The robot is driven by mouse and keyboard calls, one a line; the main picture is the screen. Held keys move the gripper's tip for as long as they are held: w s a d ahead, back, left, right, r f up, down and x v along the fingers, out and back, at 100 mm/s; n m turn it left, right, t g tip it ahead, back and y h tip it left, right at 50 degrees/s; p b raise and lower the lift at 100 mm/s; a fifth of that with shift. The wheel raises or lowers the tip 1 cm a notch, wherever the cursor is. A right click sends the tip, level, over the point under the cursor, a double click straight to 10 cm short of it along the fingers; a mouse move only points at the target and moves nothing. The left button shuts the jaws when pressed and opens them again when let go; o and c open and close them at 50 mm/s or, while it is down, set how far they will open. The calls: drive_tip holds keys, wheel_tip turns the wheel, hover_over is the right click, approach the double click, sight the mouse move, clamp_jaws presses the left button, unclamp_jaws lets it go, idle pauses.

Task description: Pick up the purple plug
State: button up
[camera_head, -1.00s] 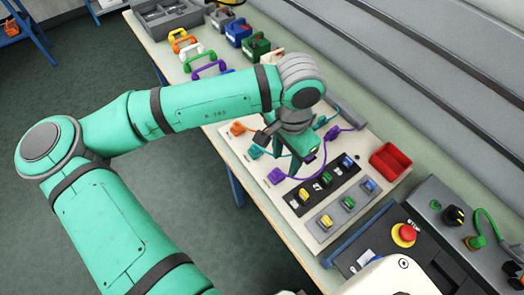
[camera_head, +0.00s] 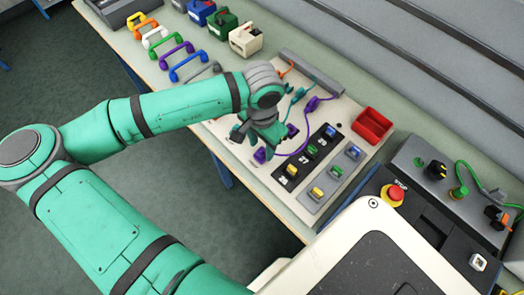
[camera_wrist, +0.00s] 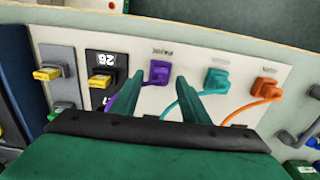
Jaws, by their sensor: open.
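The purple plug (camera_wrist: 159,72) sits on the cream panel in the wrist view, with its purple cord running down behind my left finger. It also shows in the head view (camera_head: 260,155) at the panel's near-left edge, close to my fingers. My gripper (camera_wrist: 158,84) is open and empty. Its two green fingertips lie to either side of the plug in the wrist picture, but I cannot tell whether they reach its depth. In the head view my gripper (camera_head: 258,141) hangs over the panel's left part. The cord leads to another purple connector (camera_head: 313,103).
A teal plug (camera_wrist: 217,80) and an orange plug (camera_wrist: 266,90) are right of the purple one in the wrist view. Yellow-topped switches (camera_wrist: 101,79) are to its left. A red tray (camera_head: 372,126) and colored handles (camera_head: 188,66) are on the bench.

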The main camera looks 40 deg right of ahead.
drive_tip(key=shift+f, duration=0.95)
clamp_jaws()
drive_tip(key=shift+r, duration=0.2)
